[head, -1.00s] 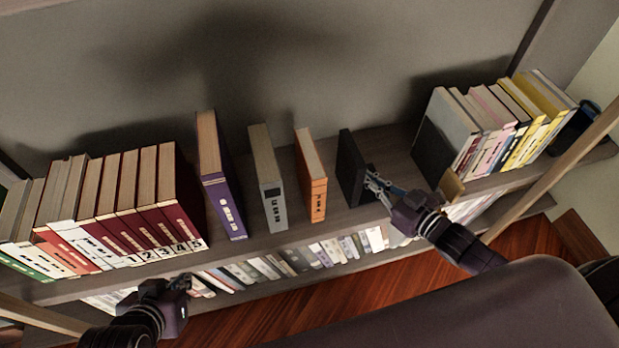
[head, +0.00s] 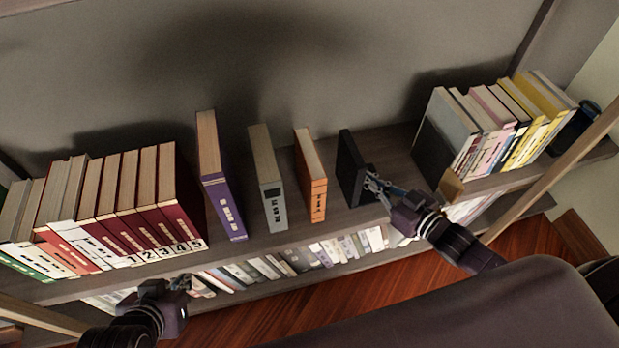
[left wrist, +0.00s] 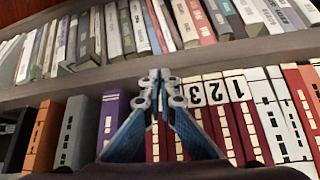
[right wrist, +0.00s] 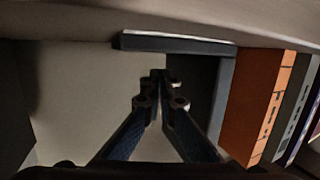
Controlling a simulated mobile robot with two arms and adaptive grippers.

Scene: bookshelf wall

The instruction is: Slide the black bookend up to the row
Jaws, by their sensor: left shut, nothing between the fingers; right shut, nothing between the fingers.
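The black bookend (head: 350,170) stands upright on the shelf, to the right of the orange book (head: 311,176), with a gap between them. In the right wrist view the bookend's upright plate (right wrist: 213,95) is just right of my fingers. My right gripper (head: 372,184) is shut and empty, with its tips at the bookend's right side; whether they touch it I cannot tell. The row of dark red numbered books (head: 150,210) stands at the left. A purple book (head: 222,190) and a grey book (head: 268,185) stand apart between. My left gripper (head: 184,284) is shut and empty before the shelf edge.
At the right, a dark bookend (head: 432,155) stands against a row of light and yellow books (head: 530,115), with a dark cup (head: 574,128) beyond. A lower shelf holds many books (head: 290,262). The shelf between the two bookends is clear.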

